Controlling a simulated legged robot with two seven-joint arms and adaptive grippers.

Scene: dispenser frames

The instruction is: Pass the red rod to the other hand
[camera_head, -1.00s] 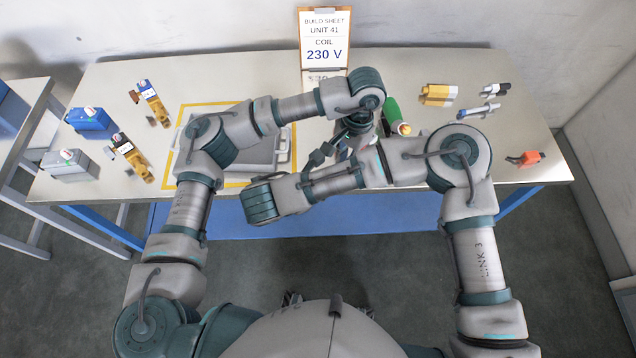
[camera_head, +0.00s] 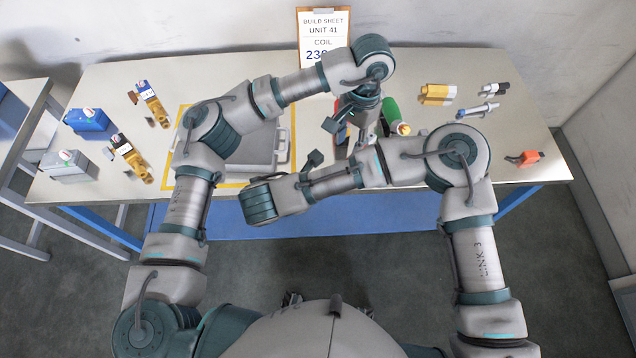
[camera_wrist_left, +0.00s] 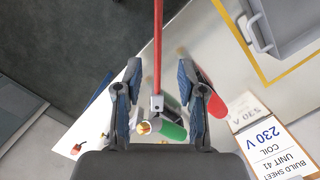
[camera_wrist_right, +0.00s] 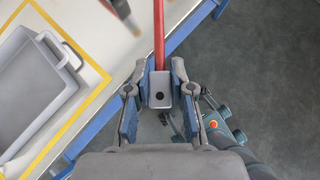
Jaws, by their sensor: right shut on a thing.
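The red rod (camera_wrist_left: 158,45) runs from the top of the left wrist view to a grey metal end block (camera_wrist_left: 157,103). My left gripper (camera_wrist_left: 160,67) is open, with a finger on each side of the block and gaps between. In the head view the left gripper (camera_head: 345,128) hangs below its wrist above the table. My right gripper (camera_wrist_right: 158,66) is shut on the rod's other end, a grey block (camera_wrist_right: 160,90), with the red shaft (camera_wrist_right: 159,35) leading up between its fingers. In the head view the rod is mostly hidden by my arms.
A grey tray (camera_head: 283,158) stands inside a yellow outline on the table (camera_head: 225,78). A green cylinder (camera_head: 390,110) lies near the left gripper. The build sheet (camera_head: 322,28) stands at the back. Small parts lie at both sides. The floor in front is clear.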

